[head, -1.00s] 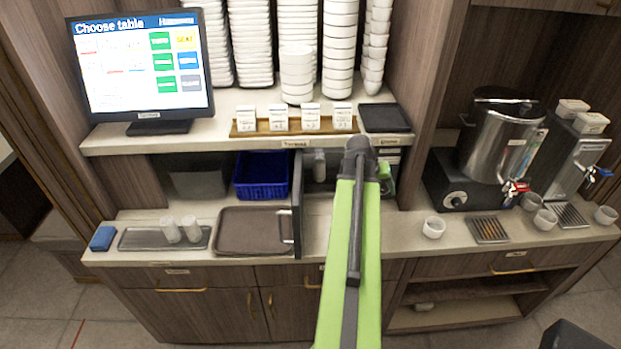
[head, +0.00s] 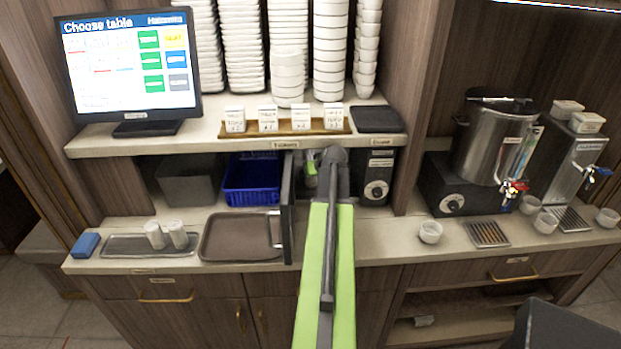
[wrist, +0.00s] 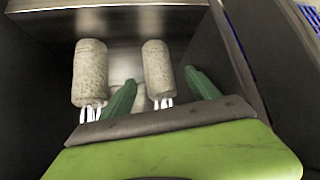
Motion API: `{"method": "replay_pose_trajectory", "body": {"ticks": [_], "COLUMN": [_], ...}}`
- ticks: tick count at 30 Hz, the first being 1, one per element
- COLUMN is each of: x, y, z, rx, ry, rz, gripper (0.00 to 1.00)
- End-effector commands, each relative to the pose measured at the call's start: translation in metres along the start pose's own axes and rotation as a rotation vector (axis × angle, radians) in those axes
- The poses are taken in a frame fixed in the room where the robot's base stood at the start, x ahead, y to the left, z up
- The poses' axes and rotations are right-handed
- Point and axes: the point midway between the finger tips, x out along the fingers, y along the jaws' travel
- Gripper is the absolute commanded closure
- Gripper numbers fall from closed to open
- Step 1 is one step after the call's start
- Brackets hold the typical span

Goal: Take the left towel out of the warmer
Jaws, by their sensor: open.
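The warmer (head: 377,168) is a dark box with a dial under the shelf; its door (head: 288,205) stands open at its left. My gripper (head: 311,168) is at the warmer's opening, partly hidden by my arm. In the wrist view two pale, rough towel rolls lie inside. My open green fingers (wrist: 160,84) reach to either side of the right-hand roll (wrist: 158,65), without a clear grip. The other roll (wrist: 90,70) is outside the fingers. The blue basket shows on the right here, so this view seems turned around and the roll between the fingers seems the left towel.
The open door and the warmer's walls are close around my gripper. The blue basket (head: 252,182) stands beside the door. A cup (head: 430,232) stands right.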

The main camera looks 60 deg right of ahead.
Motion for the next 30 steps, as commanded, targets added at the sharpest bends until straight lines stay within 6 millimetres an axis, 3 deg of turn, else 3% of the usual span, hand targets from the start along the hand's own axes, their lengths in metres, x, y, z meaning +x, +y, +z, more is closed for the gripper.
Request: {"method": "replay_pose_trajectory", "body": {"ticks": [6, 11, 20, 27, 30], "x": [0.023, 0.025, 0.074, 0.073, 0.073], "y": [0.004, 0.006, 0.009, 0.008, 0.008], "z": [0.003, 0.002, 0.004, 0.001, 0.001], "rx": [0.004, 0.006, 0.006, 0.008, 0.008], "ry": [-0.002, -0.003, -0.003, -0.003, -0.003], "rz": [0.003, 0.005, 0.006, 0.007, 0.007], "gripper": [0.30, 0.30, 0.30, 0.30, 0.42]}}
